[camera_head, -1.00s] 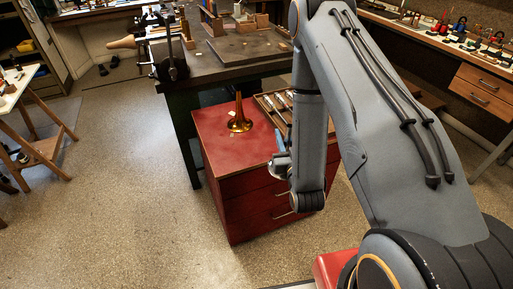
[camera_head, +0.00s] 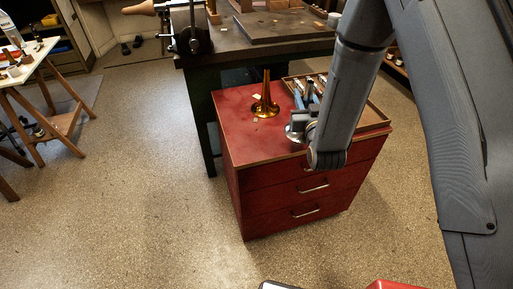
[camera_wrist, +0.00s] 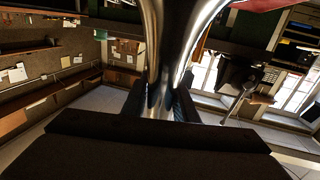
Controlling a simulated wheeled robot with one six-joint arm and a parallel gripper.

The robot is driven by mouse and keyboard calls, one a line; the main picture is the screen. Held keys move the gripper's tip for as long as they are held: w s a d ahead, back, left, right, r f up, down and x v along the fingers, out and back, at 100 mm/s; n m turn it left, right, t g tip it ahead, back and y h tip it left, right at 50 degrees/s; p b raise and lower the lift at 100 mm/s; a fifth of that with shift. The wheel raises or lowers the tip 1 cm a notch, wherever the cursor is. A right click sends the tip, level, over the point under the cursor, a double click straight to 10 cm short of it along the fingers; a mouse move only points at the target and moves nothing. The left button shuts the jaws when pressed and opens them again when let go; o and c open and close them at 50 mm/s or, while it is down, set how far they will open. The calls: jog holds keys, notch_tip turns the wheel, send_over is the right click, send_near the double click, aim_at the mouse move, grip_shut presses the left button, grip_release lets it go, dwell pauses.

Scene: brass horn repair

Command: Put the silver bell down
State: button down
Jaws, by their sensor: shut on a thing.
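In the wrist view the silver bell (camera_wrist: 178,45) fills the top middle, its narrow shiny stem between the two dark fingers of my gripper (camera_wrist: 160,103). My gripper is shut on that stem. In the head view a small silver part (camera_head: 294,132) shows just left of my wrist, over the front of the red cabinet's top (camera_head: 235,125). It may be the bell; my arm hides most of this spot. I cannot tell whether the bell touches the cabinet.
A brass bell (camera_head: 265,106) stands flared end down on the cabinet top, close to my wrist. A wooden tray (camera_head: 372,118) of tools lies on the right side. The top's left part is clear. A dark workbench (camera_head: 240,50) stands behind.

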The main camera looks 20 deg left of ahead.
jog(key=s+a+r+n+g+y+b, duration=0.1)
jog(key=a+y+b, duration=0.15)
jog(key=a, duration=0.65)
jog(key=a+r+n+g+y+b, duration=0.1)
jog(key=a+b, duration=0.2)
jog(key=a, duration=0.5)
notch_tip(320, 180, down, 10)
jog(key=p, duration=0.1)
jog(key=shift+a+r+n, duration=0.2)
jog(key=shift+r+n, duration=0.05)
jog(key=shift+n, duration=0.05)
jog(key=shift+f, duration=0.1)
jog(key=c, duration=1.4)
grip_release()
jog(key=b+v, duration=0.1)
jog(key=v, duration=1.1)
jog(key=shift+b, duration=0.3)
jog(key=shift+f, duration=0.1)
